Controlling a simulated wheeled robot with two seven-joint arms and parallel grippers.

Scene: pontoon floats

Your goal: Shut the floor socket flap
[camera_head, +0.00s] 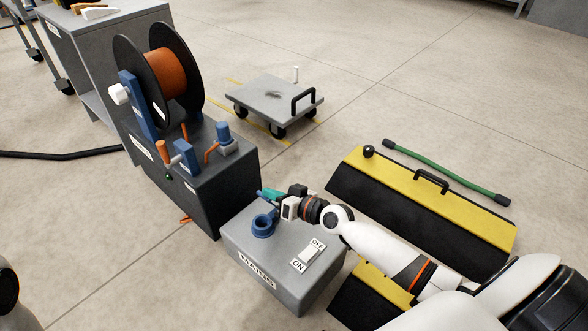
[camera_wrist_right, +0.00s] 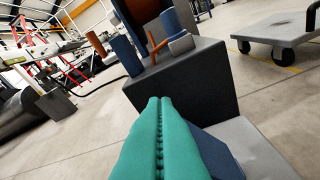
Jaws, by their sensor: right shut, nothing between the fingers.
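A grey box (camera_head: 290,250) labelled MAINS stands on the floor, with a blue round socket (camera_head: 263,226) on its top. The socket's ring shows open from above. A small blue piece, perhaps the flap, shows behind the ring beside my fingertips; I cannot tell its angle. In the right wrist view a dark blue part (camera_wrist_right: 218,155) lies just right of the fingers. My right gripper (camera_head: 271,196), with green fingers, is shut and empty at the far edge of the box, close behind the socket. It fills the lower middle of the wrist view (camera_wrist_right: 160,101). My left gripper is not in view.
A white ON/OFF switch (camera_head: 310,256) is on the MAINS box. A dark cabinet with an orange cable reel (camera_head: 168,74) stands behind left. A yellow-black ramp (camera_head: 420,205) and a green cable (camera_head: 445,172) lie right. A grey trolley (camera_head: 275,98) stands on clear floor behind.

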